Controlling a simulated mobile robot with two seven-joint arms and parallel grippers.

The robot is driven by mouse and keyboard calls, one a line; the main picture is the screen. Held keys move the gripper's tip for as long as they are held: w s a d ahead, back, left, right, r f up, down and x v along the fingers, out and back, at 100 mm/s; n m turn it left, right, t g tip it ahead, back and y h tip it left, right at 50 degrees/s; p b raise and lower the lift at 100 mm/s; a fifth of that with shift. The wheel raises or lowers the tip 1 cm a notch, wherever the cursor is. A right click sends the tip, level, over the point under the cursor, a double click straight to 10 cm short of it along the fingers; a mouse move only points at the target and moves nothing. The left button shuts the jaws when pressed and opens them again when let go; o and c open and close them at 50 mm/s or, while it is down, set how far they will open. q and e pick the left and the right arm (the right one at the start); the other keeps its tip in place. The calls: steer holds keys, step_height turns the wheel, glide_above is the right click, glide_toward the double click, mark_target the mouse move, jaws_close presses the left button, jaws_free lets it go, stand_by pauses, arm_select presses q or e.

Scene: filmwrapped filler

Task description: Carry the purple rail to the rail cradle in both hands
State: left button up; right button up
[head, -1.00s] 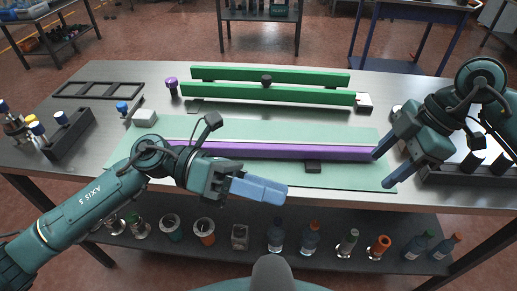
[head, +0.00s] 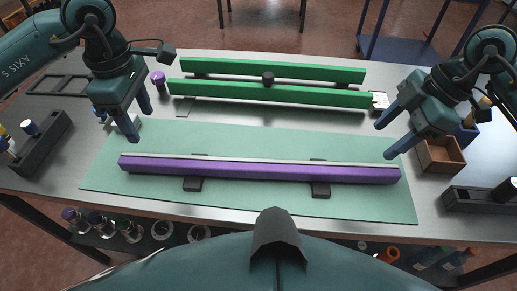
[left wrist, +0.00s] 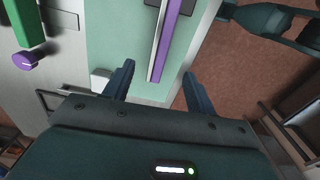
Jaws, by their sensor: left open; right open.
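The purple rail (head: 260,171) lies lengthwise on a pale green mat (head: 280,140), resting on two dark blocks, with a light strip along its far edge. In the left wrist view the rail's end (left wrist: 166,40) shows ahead of the fingers. My left gripper (head: 140,120) is open and empty, above and beyond the rail's left end. My right gripper (head: 385,140) is open and empty, above and just beyond the rail's right end. Two parallel green bars (head: 270,93) with a dark knob between them stand behind the mat, probably the rail cradle.
A purple-topped knob (head: 158,79) stands left of the green bars. A wooden box (head: 441,155) and a dark rack (head: 482,199) are at the right. Another dark rack (head: 40,138) is at the left. Several bottles and jars sit on the shelf below.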

mark_target(158, 159)
arm_select(q)
step_height(158, 159, down, 13)
steer(key=shift+s+f, duration=0.1)
steer(key=shift+s, duration=0.05)
arm_select(e)
steer(key=x, duration=1.3)
steer(key=shift+s+a, duration=0.1)
steer(key=shift+s, duration=0.05)
arm_select(q)
steer(key=shift+c, duration=0.4)
arm_select(e)
steer(key=shift+c, duration=0.4)
arm_select(q)
jaws_close()
arm_select(e)
jaws_close()
steer(key=shift+r, duration=0.15)
